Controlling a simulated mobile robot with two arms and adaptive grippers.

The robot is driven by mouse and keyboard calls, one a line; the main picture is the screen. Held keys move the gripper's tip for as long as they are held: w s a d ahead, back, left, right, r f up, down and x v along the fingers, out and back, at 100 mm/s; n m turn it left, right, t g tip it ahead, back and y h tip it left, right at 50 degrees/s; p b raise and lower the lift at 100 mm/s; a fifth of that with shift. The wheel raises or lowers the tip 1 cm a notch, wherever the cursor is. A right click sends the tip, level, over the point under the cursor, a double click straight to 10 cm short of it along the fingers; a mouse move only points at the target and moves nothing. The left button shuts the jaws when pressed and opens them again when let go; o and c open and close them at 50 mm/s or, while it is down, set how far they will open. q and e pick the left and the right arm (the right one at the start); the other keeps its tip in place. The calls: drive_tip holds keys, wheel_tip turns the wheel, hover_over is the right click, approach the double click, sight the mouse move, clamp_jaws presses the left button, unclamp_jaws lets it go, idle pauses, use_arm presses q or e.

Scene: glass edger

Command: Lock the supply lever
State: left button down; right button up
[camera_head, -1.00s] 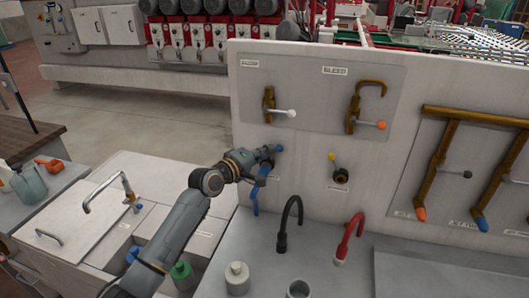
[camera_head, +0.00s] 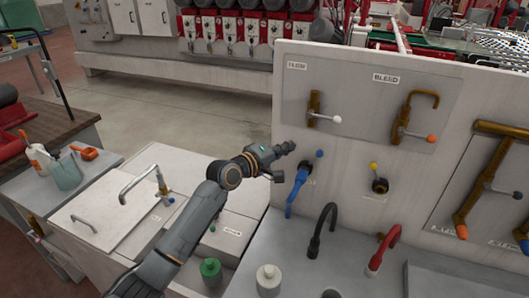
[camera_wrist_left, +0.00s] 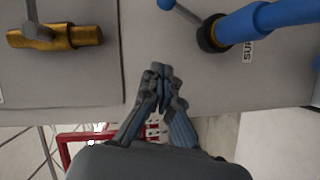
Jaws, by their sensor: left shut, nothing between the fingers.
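The supply lever is a thin grey rod with a blue knob (camera_head: 320,153) on the white panel. It slants up and right from its valve, from which a blue hose (camera_head: 292,197) hangs. In the left wrist view the blue knob (camera_wrist_left: 166,4) shows at the top edge, beside the blue hose (camera_wrist_left: 245,22) and a partly cut-off "SU…" label (camera_wrist_left: 248,50). My left gripper (camera_head: 289,147) is shut and empty, just left of the knob and apart from it. In the left wrist view its closed fingertips (camera_wrist_left: 160,72) point toward the panel. My right gripper is not in view.
Other valves on the panel include a white-knobbed lever (camera_head: 325,118), an orange-knobbed bleed lever (camera_head: 415,135) and a yellow-knobbed valve (camera_head: 379,184). Black (camera_head: 322,230) and red (camera_head: 384,250) spouts rise from the grey counter below. Bottles stand near my left arm.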

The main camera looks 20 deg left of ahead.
use_arm(q)
drive_tip(key=s+a+r+b, duration=0.1)
drive_tip(key=s+r+b, duration=0.1)
drive_tip(key=s, duration=0.5)
drive_tip(key=shift+s+a+r, duration=0.15)
drive_tip(key=shift+s+a, duration=0.1)
drive_tip(key=shift+a, duration=0.1)
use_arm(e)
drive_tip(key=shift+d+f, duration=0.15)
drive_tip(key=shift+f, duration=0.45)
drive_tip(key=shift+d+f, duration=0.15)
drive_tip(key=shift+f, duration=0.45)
use_arm(q)
drive_tip(key=shift+a, duration=0.15)
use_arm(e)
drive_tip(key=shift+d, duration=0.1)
